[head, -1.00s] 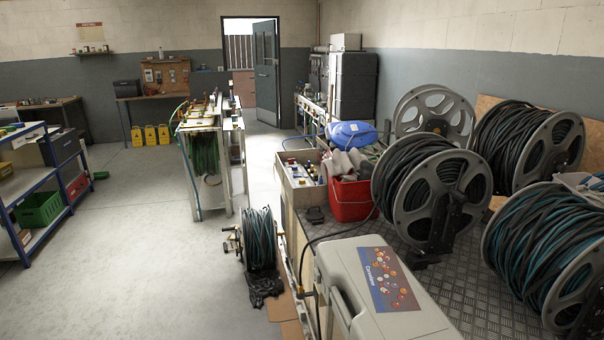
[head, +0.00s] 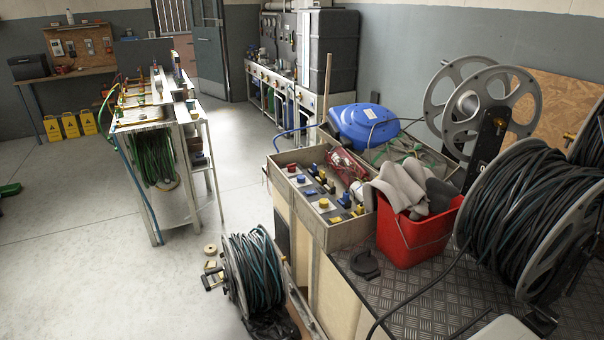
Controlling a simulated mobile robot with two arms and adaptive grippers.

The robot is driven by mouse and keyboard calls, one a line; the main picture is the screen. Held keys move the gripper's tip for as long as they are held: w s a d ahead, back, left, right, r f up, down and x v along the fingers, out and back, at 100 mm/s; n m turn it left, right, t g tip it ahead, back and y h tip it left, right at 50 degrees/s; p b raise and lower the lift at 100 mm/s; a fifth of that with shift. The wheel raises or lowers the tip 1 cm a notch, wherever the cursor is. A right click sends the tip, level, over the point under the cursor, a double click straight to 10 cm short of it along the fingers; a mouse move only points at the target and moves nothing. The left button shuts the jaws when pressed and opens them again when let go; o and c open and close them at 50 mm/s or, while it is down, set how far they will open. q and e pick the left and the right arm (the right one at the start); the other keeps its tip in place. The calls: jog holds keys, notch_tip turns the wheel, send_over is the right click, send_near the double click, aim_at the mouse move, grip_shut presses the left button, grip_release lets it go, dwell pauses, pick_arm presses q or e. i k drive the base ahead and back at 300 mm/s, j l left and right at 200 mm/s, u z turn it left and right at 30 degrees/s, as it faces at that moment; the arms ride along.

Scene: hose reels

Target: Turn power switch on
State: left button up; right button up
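No part clearly marked as a power switch can be made out. Neither of my grippers is in view.
A red bucket (head: 408,240) with grey cloths, a blue case (head: 362,124) and hose reels (head: 530,215) crowd the right. A small hose reel (head: 254,270) stands on the floor below. A rack (head: 152,122) stands left. Floor between rack and bench (head: 240,175) is clear.

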aim_at(292, 168)
jog(key=i+j, duration=0.3)
jog(key=i+j+z, duration=0.15)
jog(key=i+j, duration=0.2)
jog(key=j, duration=0.2)
